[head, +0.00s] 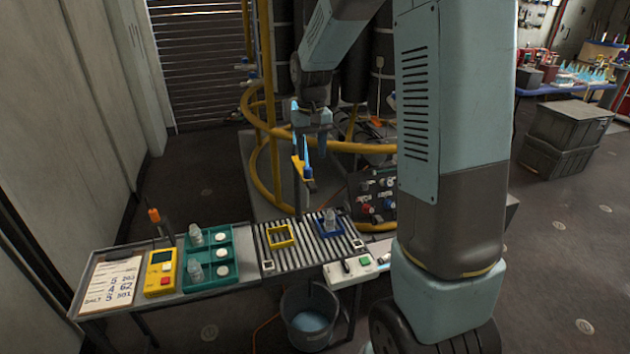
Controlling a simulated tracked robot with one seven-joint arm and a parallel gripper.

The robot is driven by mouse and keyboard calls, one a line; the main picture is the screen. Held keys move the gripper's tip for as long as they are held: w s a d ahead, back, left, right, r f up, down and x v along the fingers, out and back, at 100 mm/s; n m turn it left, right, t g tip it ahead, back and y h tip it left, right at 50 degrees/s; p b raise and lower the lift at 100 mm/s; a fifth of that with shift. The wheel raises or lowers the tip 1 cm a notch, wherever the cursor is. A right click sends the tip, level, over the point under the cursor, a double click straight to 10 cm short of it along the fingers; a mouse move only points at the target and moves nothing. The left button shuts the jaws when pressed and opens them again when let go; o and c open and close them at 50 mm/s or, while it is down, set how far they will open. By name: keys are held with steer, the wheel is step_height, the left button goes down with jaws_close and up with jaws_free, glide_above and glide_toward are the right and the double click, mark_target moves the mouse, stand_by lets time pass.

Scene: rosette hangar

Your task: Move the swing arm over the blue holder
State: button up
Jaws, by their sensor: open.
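The blue holder (318,231) sits on the right part of the slatted rack on the bench, with a clear bottle (330,219) in it. A yellow bar (300,168), which looks like the swing arm, is up at the back of the bench on a thin dark post. It is behind and left of the blue holder, not clearly over it. My gripper (303,152) points down at the yellow bar with its jaws open. Its fingers overlap the bar in this view; I cannot tell whether they touch it.
A yellow holder (280,245) sits empty on the slatted rack. A green tray (209,283) with bottles and white caps, a yellow box (160,272) and a written sheet (112,284) are at left. A white device (349,271) is at right. A bucket (310,318) stands below. Yellow rails run behind.

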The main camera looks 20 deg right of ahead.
mark_target(312, 184)
step_height(312, 184, down, 10)
steer(key=shift+f, duration=0.1)
stand_by(0.4)
steer(key=shift+c, duration=0.5)
jaws_close()
